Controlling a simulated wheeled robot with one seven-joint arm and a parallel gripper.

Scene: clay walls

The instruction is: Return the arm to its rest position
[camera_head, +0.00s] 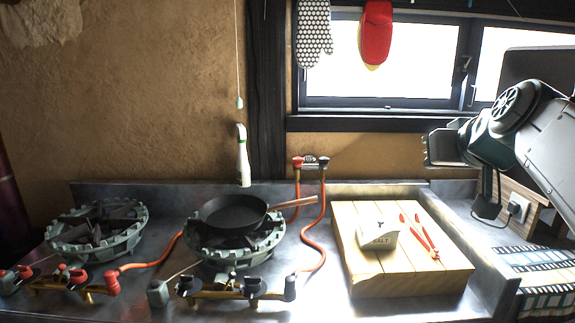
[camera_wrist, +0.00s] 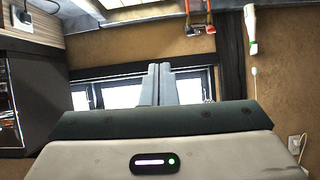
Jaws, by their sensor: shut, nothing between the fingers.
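My arm comes in from the right edge of the head view, raised above the counter. My gripper (camera_head: 432,148) is at its left end, in front of the wall below the window and apart from everything. In the wrist view my gripper's two fingers (camera_wrist: 155,84) stand side by side, shut and empty. The wrist view is turned over, with the window behind the fingers.
A black pan (camera_head: 235,213) sits on a burner (camera_head: 262,248). Another burner (camera_head: 75,240) is empty. A mitt (camera_head: 314,35) and red glove (camera_head: 375,35) hang above.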

